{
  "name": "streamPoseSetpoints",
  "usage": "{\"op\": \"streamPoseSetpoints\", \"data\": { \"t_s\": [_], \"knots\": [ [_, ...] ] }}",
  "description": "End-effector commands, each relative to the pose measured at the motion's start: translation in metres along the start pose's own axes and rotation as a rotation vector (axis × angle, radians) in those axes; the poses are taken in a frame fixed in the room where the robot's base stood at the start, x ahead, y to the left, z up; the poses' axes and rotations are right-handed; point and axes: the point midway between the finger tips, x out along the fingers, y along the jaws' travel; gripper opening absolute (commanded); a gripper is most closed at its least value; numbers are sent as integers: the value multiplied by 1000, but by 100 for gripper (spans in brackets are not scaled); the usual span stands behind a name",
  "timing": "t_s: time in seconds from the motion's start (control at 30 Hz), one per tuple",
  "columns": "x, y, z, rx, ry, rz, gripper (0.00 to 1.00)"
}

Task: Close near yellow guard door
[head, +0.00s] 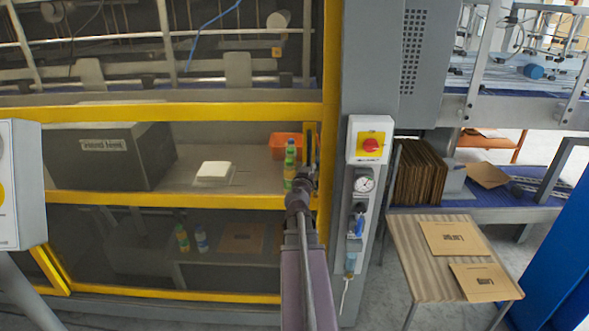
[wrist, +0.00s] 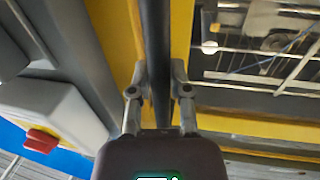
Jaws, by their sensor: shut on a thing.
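The near yellow guard door (head: 200,200) has yellow bars and clear panels, and fills the left and middle of the head view. Its right edge lies by the yellow post (head: 332,60) next to the grey column. I cannot tell whether a small gap is left there. A dark upright handle bar (wrist: 157,40) runs up the wrist view in front of a yellow strip. My gripper (wrist: 159,75) has one finger on each side of this bar and is shut on it. In the head view my gripper (head: 306,180) is at the door's right edge, and my arm hides part of the lower frame.
A grey column (head: 375,90) carries a red-and-yellow switch (head: 370,146) and a gauge, close right of my gripper. A small wooden table (head: 420,265) with flat cardboard stands further right. Behind the panels are a dark box (head: 105,155), bottles (head: 290,165) and an orange bin (head: 284,141).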

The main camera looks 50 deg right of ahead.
Motion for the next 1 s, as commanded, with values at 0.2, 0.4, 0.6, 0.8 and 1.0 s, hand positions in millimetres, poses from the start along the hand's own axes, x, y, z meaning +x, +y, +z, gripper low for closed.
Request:
{"op": "streamPoseSetpoints", "data": {
  "t_s": [0.2, 0.4, 0.6, 0.8, 1.0],
  "knots": [
    [5, 12, -1, -2, 0, -4, 0],
    [5, 14, -1, -2, 0, -1, 0],
    [5, 14, -1, -2, 0, 2, 27],
    [4, 14, 0, -1, 0, -1, 59],
    [4, 12, 0, 0, 0, -4, 59]
  ]
}}
